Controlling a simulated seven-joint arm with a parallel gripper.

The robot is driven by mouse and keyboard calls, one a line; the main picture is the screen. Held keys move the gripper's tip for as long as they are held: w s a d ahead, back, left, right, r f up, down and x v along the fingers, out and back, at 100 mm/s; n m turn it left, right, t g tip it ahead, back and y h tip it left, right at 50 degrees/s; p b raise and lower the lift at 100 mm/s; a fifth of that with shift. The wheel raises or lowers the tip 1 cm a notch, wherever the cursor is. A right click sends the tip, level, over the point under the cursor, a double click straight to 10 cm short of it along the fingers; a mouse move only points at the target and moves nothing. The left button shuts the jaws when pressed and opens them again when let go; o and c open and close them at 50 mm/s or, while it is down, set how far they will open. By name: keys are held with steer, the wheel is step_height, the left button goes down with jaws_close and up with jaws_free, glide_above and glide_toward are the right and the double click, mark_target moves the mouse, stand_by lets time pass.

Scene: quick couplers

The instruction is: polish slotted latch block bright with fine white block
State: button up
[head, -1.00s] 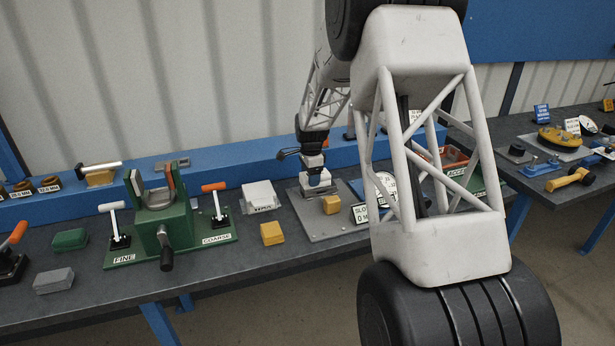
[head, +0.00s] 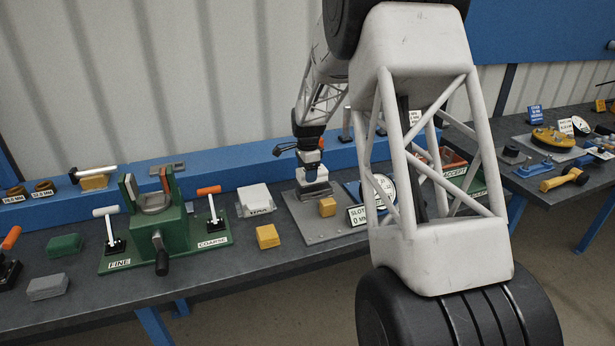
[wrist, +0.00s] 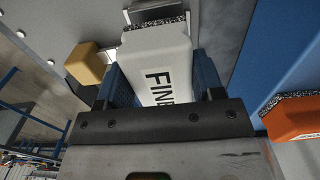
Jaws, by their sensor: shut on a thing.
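My gripper (wrist: 168,88) is shut on the fine white block (wrist: 158,62), which has "FINE" in dark letters and a speckled strip at its far end. In the head view, my gripper (head: 313,172) is low over a grey plate (head: 305,225) on the bench. A grey metal piece (wrist: 152,8) shows just beyond the block's far end and may be the slotted latch block. It is mostly hidden by the white block, its slot cannot be made out, and I cannot tell whether the two touch.
A yellow block (head: 327,207) stands on the plate's near side, also in the wrist view (wrist: 88,62). An orange block (wrist: 292,118) with a speckled face lies on the blue ledge. A green fixture (head: 160,225) stands left. A small sign (head: 358,215) stands right.

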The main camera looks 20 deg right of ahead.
mark_target(302, 179)
steer(key=shift+r, duration=1.7)
steer(key=shift+o, duration=1.3)
steer(key=shift+c, duration=1.3)
steer(key=shift+f, duration=0.1)
steer(key=shift+a+f, duration=0.35)
steer(key=shift+f, duration=0.35)
steer(key=shift+a+f, duration=0.35)
steer(key=shift+f, duration=0.4)
steer(key=shift+a+f, duration=0.35)
steer(key=shift+f, duration=0.35)
steer(key=shift+f, duration=0.8)
